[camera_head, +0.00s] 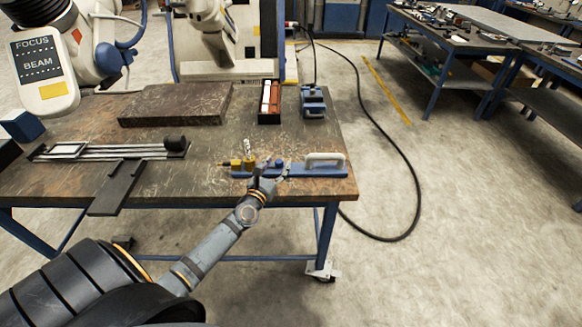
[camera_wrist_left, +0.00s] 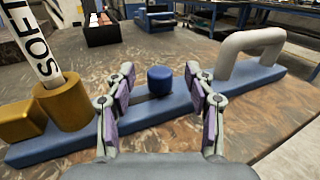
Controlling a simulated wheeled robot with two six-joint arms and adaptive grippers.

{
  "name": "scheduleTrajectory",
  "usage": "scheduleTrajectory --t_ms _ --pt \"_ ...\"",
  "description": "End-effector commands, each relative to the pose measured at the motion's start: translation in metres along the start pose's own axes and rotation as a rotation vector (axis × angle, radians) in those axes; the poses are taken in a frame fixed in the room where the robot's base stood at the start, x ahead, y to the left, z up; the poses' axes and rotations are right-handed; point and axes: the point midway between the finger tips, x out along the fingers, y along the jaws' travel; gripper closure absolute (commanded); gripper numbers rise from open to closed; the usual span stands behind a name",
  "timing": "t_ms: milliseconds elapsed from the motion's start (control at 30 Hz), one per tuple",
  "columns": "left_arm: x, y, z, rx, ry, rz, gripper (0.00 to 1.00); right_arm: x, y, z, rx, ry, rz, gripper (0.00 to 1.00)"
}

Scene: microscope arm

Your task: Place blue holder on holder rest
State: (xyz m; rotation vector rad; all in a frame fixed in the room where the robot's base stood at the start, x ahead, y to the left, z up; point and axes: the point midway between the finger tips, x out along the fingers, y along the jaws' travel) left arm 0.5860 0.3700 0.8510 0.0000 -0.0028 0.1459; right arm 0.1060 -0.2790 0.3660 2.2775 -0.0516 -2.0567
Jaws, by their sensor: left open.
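The blue holder (camera_head: 305,171) is a long blue bar lying near the table's front right edge. It carries a white arched handle (camera_wrist_left: 255,50), a round blue knob (camera_wrist_left: 159,80) and a brass cylinder (camera_wrist_left: 65,105) with a white lettered tube standing in it. My left gripper (camera_head: 269,173) is over the middle of the bar. In the left wrist view its fingers (camera_wrist_left: 157,88) are spread open, with the blue knob showing between them and the jaws empty. I cannot tell for sure which thing is the holder rest; a flat black plate (camera_head: 117,188) lies at the front left. My right gripper is out of view.
A dark stone slab (camera_head: 175,104) lies at the back of the table. A black box with red and white tubes (camera_head: 270,103) and a blue device (camera_head: 313,101) stand behind the holder. A railed slide (camera_head: 110,152) lies at the left. Bare table lies between slide and holder.

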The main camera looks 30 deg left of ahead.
Motion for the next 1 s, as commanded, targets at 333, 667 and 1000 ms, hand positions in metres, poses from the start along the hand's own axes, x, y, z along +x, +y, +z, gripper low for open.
scheduleTrajectory --t_ms 333,667,1000 --pt "0.025 0.000 0.000 0.000 0.002 -0.001 0.46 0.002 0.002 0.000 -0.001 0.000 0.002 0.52" --pt "0.024 0.000 0.000 0.000 0.001 -0.001 0.81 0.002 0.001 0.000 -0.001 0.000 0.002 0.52" --pt "0.024 0.000 0.000 0.000 0.001 -0.001 1.00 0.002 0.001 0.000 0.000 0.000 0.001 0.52"
